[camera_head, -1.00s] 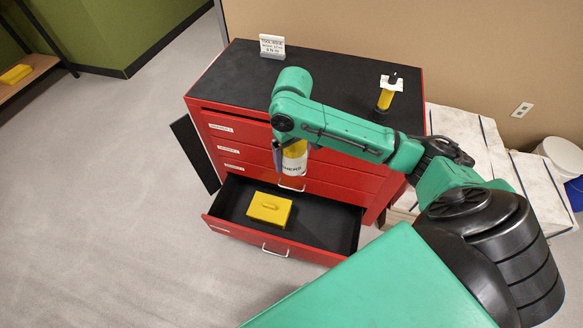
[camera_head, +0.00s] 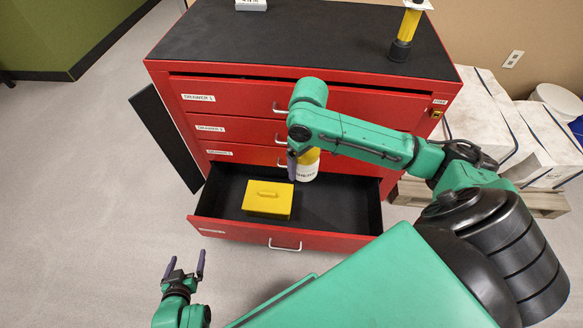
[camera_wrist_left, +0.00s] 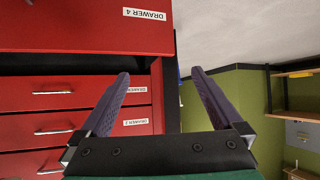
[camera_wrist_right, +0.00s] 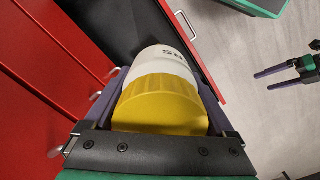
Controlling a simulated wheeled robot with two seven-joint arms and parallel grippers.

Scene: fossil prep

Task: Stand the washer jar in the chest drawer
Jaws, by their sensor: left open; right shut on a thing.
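The washer jar (camera_head: 307,167), white-labelled with a yellow lid, is in my right gripper (camera_head: 302,163). It hangs over the open bottom drawer (camera_head: 340,205) of the red chest. In the right wrist view the jar (camera_wrist_right: 165,85) fills the space between the fingers, its yellow lid nearest the camera. The drawer is black inside and holds a yellow box (camera_head: 268,198) on its left side; the floor right of the box is bare. My left gripper (camera_head: 186,268) is open and empty, in front of the chest at lower left; its spread fingers (camera_wrist_left: 160,105) also show in the left wrist view.
The chest's closed drawers (camera_head: 240,130) rise behind the open one. A yellow and black tool (camera_head: 403,38) stands on the chest's black top. A black panel (camera_head: 165,140) leans at the chest's left side. White boxes (camera_head: 480,110) lie on a pallet at right.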

